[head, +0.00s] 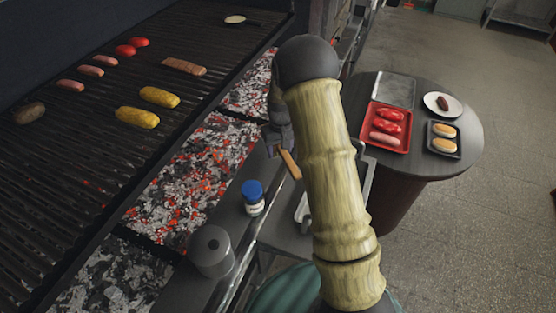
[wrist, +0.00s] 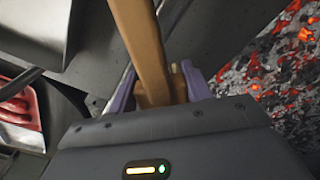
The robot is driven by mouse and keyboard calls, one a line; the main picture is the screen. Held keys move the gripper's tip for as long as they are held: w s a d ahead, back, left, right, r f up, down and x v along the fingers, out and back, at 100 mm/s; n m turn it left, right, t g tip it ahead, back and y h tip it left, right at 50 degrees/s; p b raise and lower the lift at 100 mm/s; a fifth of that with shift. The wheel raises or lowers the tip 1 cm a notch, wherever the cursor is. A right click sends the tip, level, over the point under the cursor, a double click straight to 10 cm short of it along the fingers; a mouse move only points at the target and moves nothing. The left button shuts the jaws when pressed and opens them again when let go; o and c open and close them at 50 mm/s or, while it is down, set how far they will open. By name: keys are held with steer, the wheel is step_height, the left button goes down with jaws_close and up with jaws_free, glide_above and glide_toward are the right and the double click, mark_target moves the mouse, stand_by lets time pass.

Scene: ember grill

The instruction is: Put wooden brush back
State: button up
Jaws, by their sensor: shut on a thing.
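In the wrist view my gripper (wrist: 160,95) is shut on the wooden brush (wrist: 140,35), with a finger on each side of the brown wooden handle. In the head view the gripper (head: 279,145) hangs beside the grill's front ledge, partly hidden by my arm. The orange-brown end of the brush (head: 290,164) sticks out below it, tilted. The bristle end of the brush cannot be made out in either view.
The grill grate (head: 90,130) holds corn, sausages, tomatoes and other food above glowing coals (head: 195,190). A blue-capped shaker (head: 253,198) and a grey cylinder (head: 211,250) stand on the ledge. A round table (head: 420,167) at right holds a red tray (head: 386,145), a plate and a bun tray.

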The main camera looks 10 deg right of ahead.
mark_target(279, 168)
steer(key=shift+f, duration=1.45)
steer(key=shift+f+p, duration=0.6)
steer(key=shift+f, duration=1.3)
steer(key=shift+f, duration=0.1)
steer(key=o, duration=0.9)
steer(key=shift+o, duration=0.2)
steer(key=r+b, duration=0.1)
steer(key=r, duration=0.7)
steer(key=r+b, duration=0.1)
steer(key=r, duration=0.3)
steer(key=shift+s+r+b, duration=0.1)
steer(key=shift+s+b, duration=0.15)
steer(key=shift+b, duration=0.05)
